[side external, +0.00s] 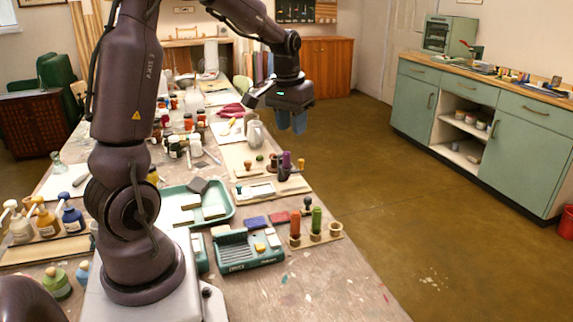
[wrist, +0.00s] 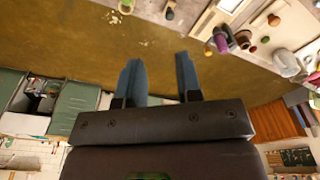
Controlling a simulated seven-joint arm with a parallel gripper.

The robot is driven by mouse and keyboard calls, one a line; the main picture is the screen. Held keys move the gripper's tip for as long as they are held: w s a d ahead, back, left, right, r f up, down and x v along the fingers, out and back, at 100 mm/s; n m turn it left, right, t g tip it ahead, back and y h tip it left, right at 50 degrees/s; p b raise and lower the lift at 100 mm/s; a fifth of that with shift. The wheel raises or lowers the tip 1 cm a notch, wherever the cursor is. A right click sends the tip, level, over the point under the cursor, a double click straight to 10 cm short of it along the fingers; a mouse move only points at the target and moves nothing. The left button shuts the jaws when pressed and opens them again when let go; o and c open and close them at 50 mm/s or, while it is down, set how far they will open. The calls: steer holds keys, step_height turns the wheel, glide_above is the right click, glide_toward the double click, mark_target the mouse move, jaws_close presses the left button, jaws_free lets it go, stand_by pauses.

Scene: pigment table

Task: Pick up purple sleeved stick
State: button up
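The purple sleeved stick (side external: 286,160) stands upright in a dark holder at the right edge of the table, past the middle. It also shows in the wrist view (wrist: 221,41) at the upper right, beside a brown-topped piece. My gripper (side external: 291,122) has blue fingers and hangs past the table's right edge, above and beyond the stick in the side view. In the wrist view my gripper (wrist: 157,64) is open, with its fingers apart and nothing between them but floor. The stick is outside the fingers, to their right.
Green and orange sticks (side external: 316,220) stand in a wooden rack nearer the camera. A metal jug (side external: 254,131) and small knobbed stamps (side external: 301,163) are close to the purple stick. A teal tray (side external: 225,205) and jars crowd the table.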

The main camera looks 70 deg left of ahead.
steer(key=n, duration=0.2)
glide_toward(286, 152)
steer(key=s+d, duration=0.3)
steer(key=d, duration=0.1)
steer(key=w+a+r, duration=0.1)
steer(key=w+a, duration=0.2)
steer(key=shift+y, duration=0.3)
steer(key=f, duration=0.6)
steer(key=shift+w+a+f, duration=0.1)
steer(key=shift+w+a, duration=0.1)
steer(key=shift+a, duration=0.15)
steer(key=shift+w+a+f, duration=0.15)
steer(key=shift+f, duration=0.85)
steer(key=shift+w+a+f, duration=0.15)
steer(key=shift+f, duration=0.85)
steer(key=shift+w+a+f, duration=0.1)
steer(key=shift+a+f, duration=0.05)
steer(key=shift+f, duration=0.85)
steer(key=shift+c, duration=0.5)
steer(key=c, duration=0.5)
